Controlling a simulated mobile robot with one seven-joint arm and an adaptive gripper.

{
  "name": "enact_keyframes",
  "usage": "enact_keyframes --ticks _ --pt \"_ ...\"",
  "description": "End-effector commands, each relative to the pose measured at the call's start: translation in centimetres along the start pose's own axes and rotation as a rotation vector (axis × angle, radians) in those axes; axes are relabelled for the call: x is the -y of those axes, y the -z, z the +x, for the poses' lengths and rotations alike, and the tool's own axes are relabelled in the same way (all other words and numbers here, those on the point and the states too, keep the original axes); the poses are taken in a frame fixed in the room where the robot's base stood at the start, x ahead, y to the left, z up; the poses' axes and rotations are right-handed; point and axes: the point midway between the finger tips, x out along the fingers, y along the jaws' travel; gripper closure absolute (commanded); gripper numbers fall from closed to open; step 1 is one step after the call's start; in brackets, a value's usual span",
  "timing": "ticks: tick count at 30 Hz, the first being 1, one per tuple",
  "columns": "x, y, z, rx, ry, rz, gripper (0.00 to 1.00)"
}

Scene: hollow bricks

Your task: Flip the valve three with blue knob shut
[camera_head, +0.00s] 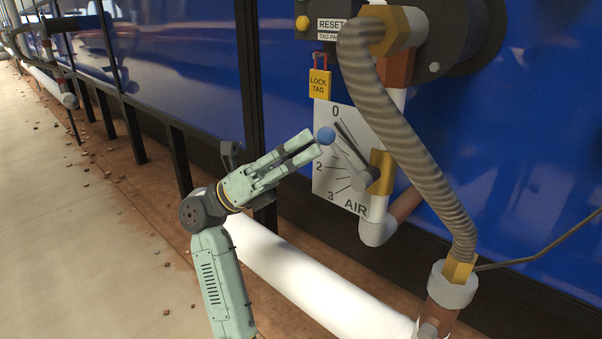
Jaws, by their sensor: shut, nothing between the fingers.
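The knob sits below the 0 mark, towards the plate's left side. My gripper (307,143) comes from the left with its fingertips right beside the knob. It is shut with nothing held. I cannot tell whether the fingertips touch the knob.
A ribbed hose (400,120) hangs just right of the dial. A yellow lock tag (319,84) hangs above the plate, under a dark reset box (330,22). A thick white pipe (300,275) runs low below my gripper. Open floor (80,220) lies to the left.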

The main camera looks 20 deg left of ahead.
Motion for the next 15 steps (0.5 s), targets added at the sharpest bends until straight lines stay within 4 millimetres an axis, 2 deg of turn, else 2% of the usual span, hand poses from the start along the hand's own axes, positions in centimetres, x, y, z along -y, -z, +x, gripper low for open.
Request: enact_keyframes --ticks 15 --pt "0.46 -0.43 0.91 0.007 0.001 -0.004 1.00"
